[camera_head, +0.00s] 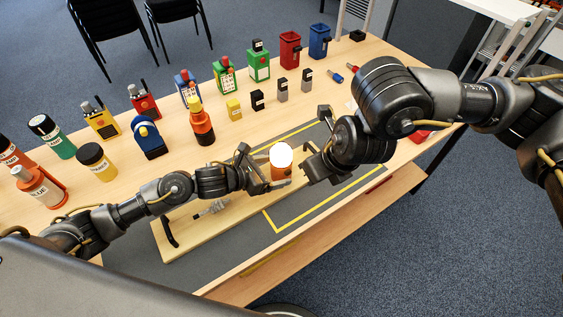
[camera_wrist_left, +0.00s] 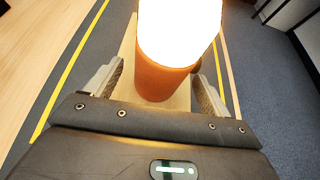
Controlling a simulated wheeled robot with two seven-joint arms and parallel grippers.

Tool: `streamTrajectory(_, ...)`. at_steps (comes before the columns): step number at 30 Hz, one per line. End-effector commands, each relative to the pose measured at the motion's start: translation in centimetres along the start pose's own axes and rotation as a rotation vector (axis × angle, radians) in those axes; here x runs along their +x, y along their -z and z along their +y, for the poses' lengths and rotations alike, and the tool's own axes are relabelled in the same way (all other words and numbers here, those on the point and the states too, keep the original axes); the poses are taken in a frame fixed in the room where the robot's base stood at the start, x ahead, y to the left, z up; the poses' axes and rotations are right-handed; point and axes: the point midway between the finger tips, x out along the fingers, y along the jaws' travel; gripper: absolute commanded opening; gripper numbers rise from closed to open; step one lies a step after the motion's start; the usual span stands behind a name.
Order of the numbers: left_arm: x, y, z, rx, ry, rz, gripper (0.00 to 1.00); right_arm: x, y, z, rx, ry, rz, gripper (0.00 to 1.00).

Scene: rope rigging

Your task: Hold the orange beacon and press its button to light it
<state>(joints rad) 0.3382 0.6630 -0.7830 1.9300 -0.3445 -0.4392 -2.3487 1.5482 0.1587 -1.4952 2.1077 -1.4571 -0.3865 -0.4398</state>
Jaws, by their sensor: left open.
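The orange beacon (camera_head: 281,174) stands upright near the middle of the table, its top glowing bright white. Its orange body also shows in the left wrist view (camera_wrist_left: 160,80), with the glowing top cut off by the frame edge. My left gripper (camera_head: 256,168) is open, with its fingers on either side of the beacon's lower body. In the wrist view a gap shows on the left side; the right finger is closer. My right gripper (camera_head: 317,140) is just right of the beacon, its fingers apart and apparently empty. The beacon's button cannot be made out.
A light wooden board (camera_head: 185,240) with a black handle and a small grey fitting (camera_head: 212,208) lies at the front left. Yellow tape (camera_head: 315,210) outlines a grey mat area. Bottles, coloured boxes and bins, including an orange-yellow beacon-like item (camera_head: 202,125), line the table's back and left.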

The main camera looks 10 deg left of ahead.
Motion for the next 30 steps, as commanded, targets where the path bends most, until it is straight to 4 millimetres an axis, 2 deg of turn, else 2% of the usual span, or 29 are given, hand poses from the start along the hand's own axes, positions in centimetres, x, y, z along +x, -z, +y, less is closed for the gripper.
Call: streamTrajectory(30, -6.6, 0.0, 0.0, 0.001, 0.000, 0.001, 0.82, -1.0, -0.5, 0.0, 0.000, 0.000, 0.000, 0.00)
